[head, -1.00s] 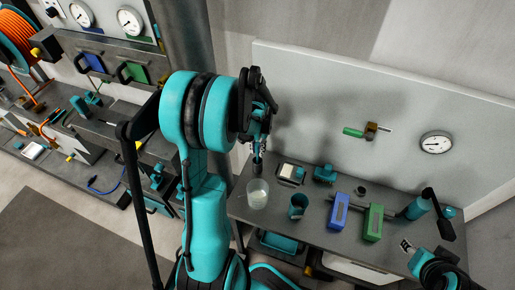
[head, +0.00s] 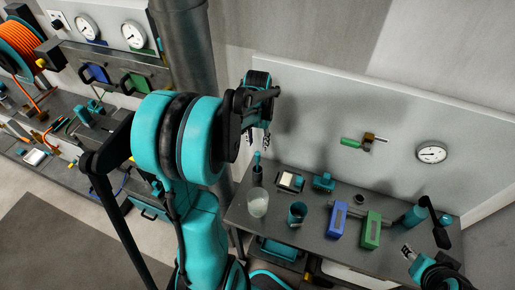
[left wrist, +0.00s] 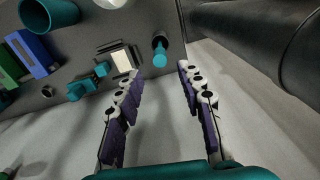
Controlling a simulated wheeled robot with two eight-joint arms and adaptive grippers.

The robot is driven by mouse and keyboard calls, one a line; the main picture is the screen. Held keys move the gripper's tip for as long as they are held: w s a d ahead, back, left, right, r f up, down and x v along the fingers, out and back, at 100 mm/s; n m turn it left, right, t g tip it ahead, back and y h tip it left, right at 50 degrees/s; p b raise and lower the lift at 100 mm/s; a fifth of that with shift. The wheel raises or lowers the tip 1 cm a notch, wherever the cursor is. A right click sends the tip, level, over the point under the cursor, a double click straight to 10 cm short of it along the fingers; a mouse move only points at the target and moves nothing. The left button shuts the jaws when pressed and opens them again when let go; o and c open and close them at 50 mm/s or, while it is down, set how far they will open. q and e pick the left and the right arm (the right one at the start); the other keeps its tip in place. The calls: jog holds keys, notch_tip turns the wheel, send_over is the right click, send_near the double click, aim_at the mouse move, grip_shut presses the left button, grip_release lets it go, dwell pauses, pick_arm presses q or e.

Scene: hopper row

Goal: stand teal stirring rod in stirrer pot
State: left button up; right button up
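The teal stirring rod (head: 257,158) stands upright, its lower end seemingly inside a small dark pot (head: 257,177), which I take for the stirrer pot, at the bench's back left. In the left wrist view the rod (left wrist: 160,56) shows end-on, beyond and between my fingertips. My left gripper (head: 261,139) is above the rod and apart from it. Its fingers (left wrist: 160,73) are spread with nothing between them. My right gripper (head: 407,250) is low at the right, too small to tell if open. How deep the rod sits is hidden.
A clear beaker (head: 258,203) stands just in front of the dark pot. A teal cup (head: 297,214), a blue block (head: 338,219) and a green block (head: 371,229) stand to the right. A wall panel (head: 315,140) rises behind; a grey pipe (head: 184,45) is at left.

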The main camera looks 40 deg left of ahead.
pick_arm(q)
notch_tip(320, 180, up, 2)
jog(key=shift+r, duration=0.1)
jog(key=s+d+r+m+t, duration=0.1)
jog(key=s+d+r+t, duration=0.1)
jog(key=d, duration=0.4)
jog(key=s+d+r+t, duration=0.2)
jog(key=s+d, duration=0.2)
jog(key=d, duration=0.3)
jog(key=s+d+r+m+t, duration=0.1)
jog(key=s+d+r+t, duration=0.1)
jog(key=d, duration=0.4)
jog(key=shift+s+d+r+m+t, duration=0.2)
jog(key=shift+s+d+m+t, duration=0.1)
jog(key=shift+s+t, duration=0.3)
jog(key=shift+w+f, duration=0.1)
notch_tip(320, 180, down, 10)
jog(key=b, duration=0.9)
jog(key=shift+r, duration=0.25)
